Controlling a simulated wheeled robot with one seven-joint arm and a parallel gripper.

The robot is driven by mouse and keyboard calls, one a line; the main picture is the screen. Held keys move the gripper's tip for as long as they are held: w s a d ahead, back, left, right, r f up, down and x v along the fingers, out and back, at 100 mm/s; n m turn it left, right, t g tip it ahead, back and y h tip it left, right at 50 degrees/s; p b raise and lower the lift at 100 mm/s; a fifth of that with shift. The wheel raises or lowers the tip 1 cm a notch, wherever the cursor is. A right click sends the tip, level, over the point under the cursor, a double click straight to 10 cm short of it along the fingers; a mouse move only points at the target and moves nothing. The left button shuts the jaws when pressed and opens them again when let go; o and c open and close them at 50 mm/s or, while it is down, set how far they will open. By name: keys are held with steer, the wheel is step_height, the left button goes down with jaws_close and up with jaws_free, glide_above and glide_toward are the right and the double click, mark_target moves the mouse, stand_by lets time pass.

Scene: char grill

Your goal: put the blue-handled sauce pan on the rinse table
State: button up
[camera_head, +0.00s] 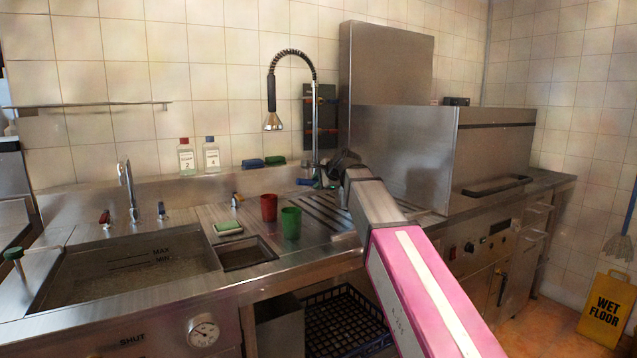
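The steel rinse table (262,216) runs along the wall in the middle, with a ribbed drain area on its right part. My gripper (336,172) is dark and small at the far end of my pink arm, low over the back of the ribbed area. A small blue piece (305,182) lies just left of my gripper, by the foot of the spray tap. It may be the sauce pan's handle, but I cannot make out a pan body. My arm hides part of that area. I cannot see whether the fingers are open or hold anything.
A red cup (268,208) and a green cup (291,223) stand on the table front. A water-filled sink (130,272) is at left. The tall spray tap (314,120) rises behind. A steel dishwasher (430,150) stands close on the right of my gripper.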

steer(key=o, duration=0.4)
steer(key=shift+r, duration=0.15)
steer(key=v, duration=1.2)
steer(key=shift+s, duration=0.1)
